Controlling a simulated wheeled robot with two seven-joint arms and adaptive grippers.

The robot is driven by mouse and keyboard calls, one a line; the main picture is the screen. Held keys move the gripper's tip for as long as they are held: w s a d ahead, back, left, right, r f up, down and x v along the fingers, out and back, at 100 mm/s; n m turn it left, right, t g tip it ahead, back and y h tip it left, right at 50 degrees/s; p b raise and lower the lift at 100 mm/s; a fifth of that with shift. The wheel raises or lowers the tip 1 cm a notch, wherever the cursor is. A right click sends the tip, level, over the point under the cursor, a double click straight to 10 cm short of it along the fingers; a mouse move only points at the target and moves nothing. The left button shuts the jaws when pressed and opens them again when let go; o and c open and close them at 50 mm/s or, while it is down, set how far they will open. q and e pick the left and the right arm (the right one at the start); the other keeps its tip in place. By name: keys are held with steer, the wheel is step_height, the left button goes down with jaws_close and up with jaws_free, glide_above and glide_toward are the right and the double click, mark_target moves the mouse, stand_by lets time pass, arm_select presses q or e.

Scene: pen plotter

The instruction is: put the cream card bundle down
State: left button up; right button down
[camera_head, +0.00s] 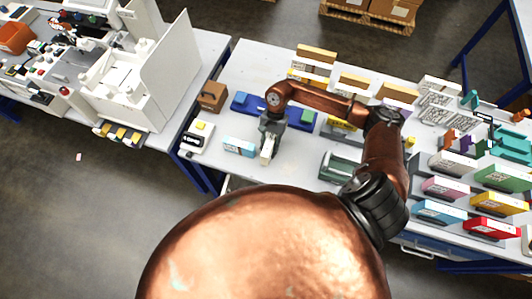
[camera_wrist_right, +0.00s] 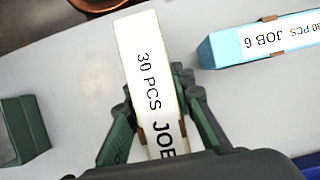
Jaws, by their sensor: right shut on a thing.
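The cream card bundle (camera_wrist_right: 148,70) has a white label reading "30 PCS JOB"; the rest of the label is hidden by my gripper. My right gripper (camera_wrist_right: 158,125) is shut on it, with one dark green finger on each side. In the head view the bundle (camera_head: 267,149) is below my right gripper (camera_head: 270,134), over the white table (camera_head: 285,174). I cannot tell whether its lower edge touches the table. My left gripper is not in view.
A light blue bundle labelled JOB 6 (camera_wrist_right: 262,43) lies close beside the cream one. A green tray (camera_head: 342,166) stands to the right. A long blue tray (camera_head: 250,104) lies behind. Bare table shows in front of the bundle.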

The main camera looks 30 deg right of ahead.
steer(key=shift+f, duration=0.9)
steer(key=shift+f, duration=0.2)
steer(key=c, duration=1.7)
jaws_free()
steer(key=shift+r, duration=0.1)
steer(key=shift+o, duration=0.2)
